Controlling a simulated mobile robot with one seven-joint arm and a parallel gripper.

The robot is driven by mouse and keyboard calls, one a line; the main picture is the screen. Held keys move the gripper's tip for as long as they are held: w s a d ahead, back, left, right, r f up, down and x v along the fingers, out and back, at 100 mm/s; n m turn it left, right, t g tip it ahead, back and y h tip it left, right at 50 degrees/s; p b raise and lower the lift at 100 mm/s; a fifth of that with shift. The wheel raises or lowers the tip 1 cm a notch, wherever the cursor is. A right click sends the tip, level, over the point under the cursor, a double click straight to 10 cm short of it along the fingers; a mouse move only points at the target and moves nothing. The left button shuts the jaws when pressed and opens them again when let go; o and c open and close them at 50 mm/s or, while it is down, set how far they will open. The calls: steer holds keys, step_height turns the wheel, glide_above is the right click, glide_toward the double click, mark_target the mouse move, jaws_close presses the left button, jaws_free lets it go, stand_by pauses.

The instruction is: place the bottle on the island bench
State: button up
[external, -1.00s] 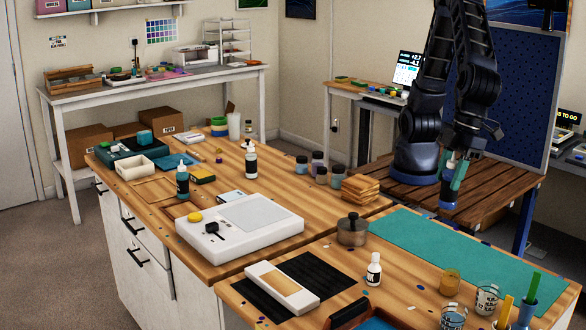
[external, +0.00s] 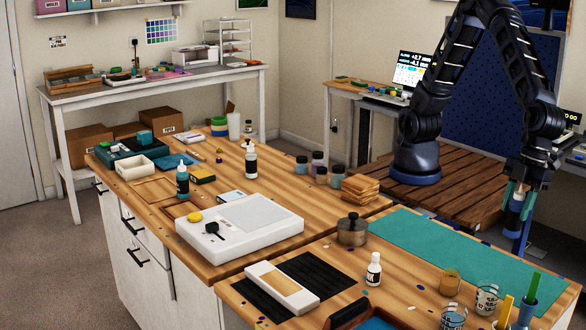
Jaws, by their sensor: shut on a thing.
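My gripper (external: 519,199) is at the right, with its teal fingers shut on a small bottle (external: 516,207). The bottle hangs pointing down, mostly covered by the fingers, so its label and cap cannot be made out. It is in the air, beyond the far right edge of the island bench (external: 322,208) as seen here. The island bench has a wooden top and white drawers.
Dropper bottles (external: 251,163) and (external: 374,271), a white scale (external: 240,228), a metal pot (external: 352,231), wooden pieces (external: 361,188) and cups (external: 486,299) stand on the bench. The teal mat (external: 450,245) is largely clear.

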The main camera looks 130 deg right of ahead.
step_height(320, 180, down, 12)
steer(key=shift+f, duration=0.25)
stand_by(0.4)
steer(key=o, duration=1.1)
steer(key=shift+f, duration=0.15)
steer(key=v, duration=1.2)
steer(key=shift+w, duration=0.1)
